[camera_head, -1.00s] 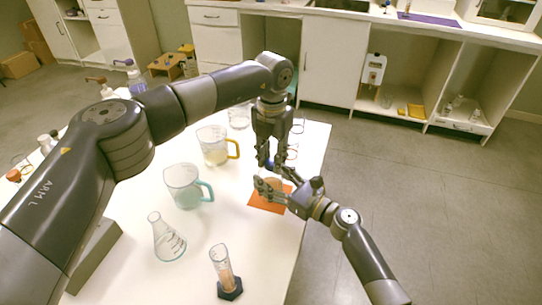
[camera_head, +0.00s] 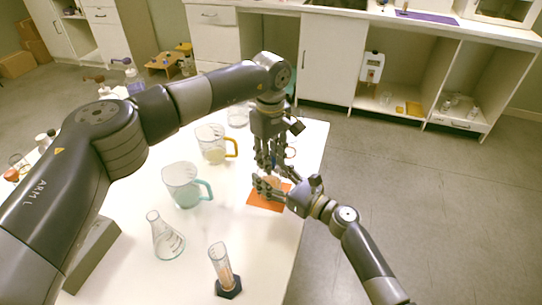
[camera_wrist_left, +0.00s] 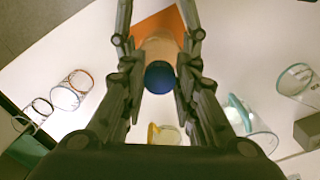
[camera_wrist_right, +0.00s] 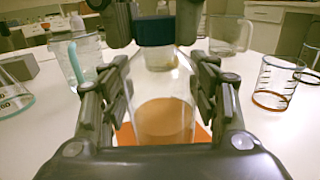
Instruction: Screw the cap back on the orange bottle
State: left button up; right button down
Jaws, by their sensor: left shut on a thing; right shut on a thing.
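The orange bottle is clear glass with orange liquid (camera_wrist_right: 163,120), upright over an orange mat (camera_head: 262,202). My right gripper (camera_head: 272,187) is shut around its body from the side; the right wrist view shows a finger on each side. The dark blue cap (camera_wrist_right: 154,31) is directly above the bottle mouth, and I cannot tell whether it touches the neck. My left gripper (camera_head: 271,164) points down and is shut on the cap, which also shows between its fingers in the left wrist view (camera_wrist_left: 160,77). In the head view the fingers hide most of the bottle and cap.
The table's right edge is close to the mat.

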pick_arm(q)
jog(key=m, duration=0.7)
jog(key=shift+a, duration=0.15)
jog(key=m, duration=0.7)
jog(key=shift+a, duration=0.1)
jog(key=o, duration=0.7)
jog(key=shift+r, duration=2.25)
jog(key=shift+c, duration=0.2)
